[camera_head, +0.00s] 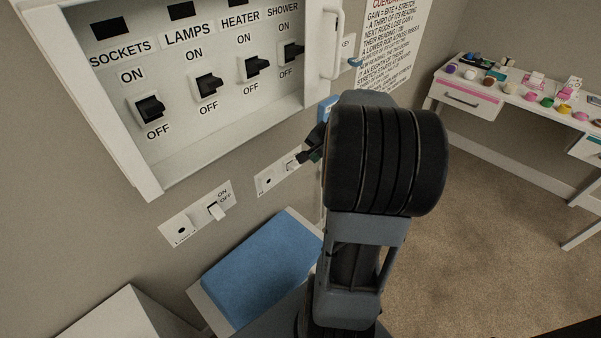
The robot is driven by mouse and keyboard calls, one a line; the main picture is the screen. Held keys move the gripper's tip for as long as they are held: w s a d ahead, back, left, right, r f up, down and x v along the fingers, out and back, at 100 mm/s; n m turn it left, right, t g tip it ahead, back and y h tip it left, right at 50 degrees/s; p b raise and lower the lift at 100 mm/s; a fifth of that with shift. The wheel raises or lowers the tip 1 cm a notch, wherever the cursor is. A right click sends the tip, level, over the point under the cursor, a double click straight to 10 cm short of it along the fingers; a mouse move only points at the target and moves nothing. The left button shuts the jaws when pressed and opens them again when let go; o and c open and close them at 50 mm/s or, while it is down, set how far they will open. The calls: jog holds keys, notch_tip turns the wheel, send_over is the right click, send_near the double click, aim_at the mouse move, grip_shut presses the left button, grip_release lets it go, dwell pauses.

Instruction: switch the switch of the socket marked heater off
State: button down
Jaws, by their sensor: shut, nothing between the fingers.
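Two white socket plates are on the wall below the breaker box. The left plate (178,233) has a round dark outlet and a white switch (216,211) beside the words ON and OFF. The right plate (266,184) has a similar outlet and a small white switch (291,165). The small marks on both plates are too small to read, so I cannot tell which is marked heater. My gripper (304,157) is shut and empty, at the right end of the right plate, close to its switch. My arm partly hides it, and I cannot tell whether it touches.
The open breaker box (215,130) above holds black switches labelled SOCKETS, LAMPS, HEATER and SHOWER. A blue-topped box (262,262) stands below the sockets. A white table (520,105) with small coloured items is at the right. Carpet between is clear.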

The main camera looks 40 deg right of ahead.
aim_at(297, 166)
jog(key=shift+w+d+r+m+t, duration=0.3)
jog(key=shift+w+d+m+t, duration=0.05)
jog(key=shift+w+d+m, duration=0.2)
jog(key=shift+w+d+r+m+t, duration=0.25)
jog(key=shift+w+d+m+t, duration=0.1)
jog(key=shift+w+d+m, duration=0.15)
jog(key=shift+f, duration=0.1)
jog(key=b+x, duration=0.1)
jog(key=x, duration=1.2)
jog(key=shift+w+f+b, duration=0.2)
jog(key=shift+f+b, duration=0.15)
